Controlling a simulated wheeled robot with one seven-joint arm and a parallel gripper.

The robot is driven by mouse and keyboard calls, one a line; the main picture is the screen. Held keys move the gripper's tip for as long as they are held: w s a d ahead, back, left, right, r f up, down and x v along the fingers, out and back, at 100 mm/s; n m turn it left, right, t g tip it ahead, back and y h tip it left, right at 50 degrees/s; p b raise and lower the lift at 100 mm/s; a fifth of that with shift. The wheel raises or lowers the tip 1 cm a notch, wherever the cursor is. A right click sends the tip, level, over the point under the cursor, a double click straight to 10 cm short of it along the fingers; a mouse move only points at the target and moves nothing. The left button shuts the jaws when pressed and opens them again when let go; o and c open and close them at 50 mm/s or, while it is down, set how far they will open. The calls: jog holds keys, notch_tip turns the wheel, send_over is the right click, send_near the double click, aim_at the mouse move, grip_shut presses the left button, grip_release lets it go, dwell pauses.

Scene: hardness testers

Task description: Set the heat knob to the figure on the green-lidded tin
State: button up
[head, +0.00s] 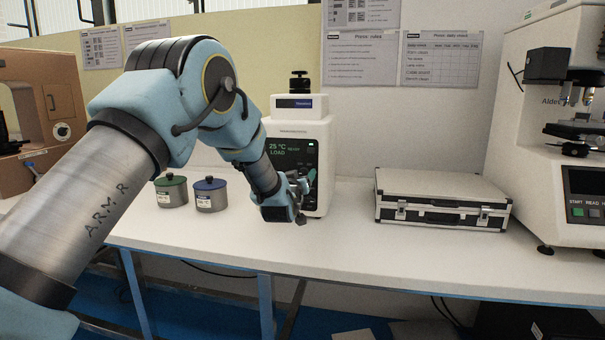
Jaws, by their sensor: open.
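The green-lidded tin (171,193) stands on the white bench at left; its label is too small to read. A white tester (318,135) stands behind my gripper. Its dark screen (284,147) shows 25 °C and LOAD. I cannot make out the heat knob; my gripper and forearm cover part of the tester's lower front. My gripper (297,200) is open, with nothing seen in it, in front of the tester's lower part. I cannot tell whether it touches the tester.
A blue-lidded tin (210,197) stands just right of the green-lidded one. A silver-edged case (440,200) lies on the bench (380,255) to the right. Another tester (545,190) stands at far right, a brown machine (45,110) at far left. The front bench strip is clear.

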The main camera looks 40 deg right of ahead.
jog(key=shift+w+d, duration=0.25)
jog(key=shift+d, duration=0.1)
grip_shut()
dwell(0.4)
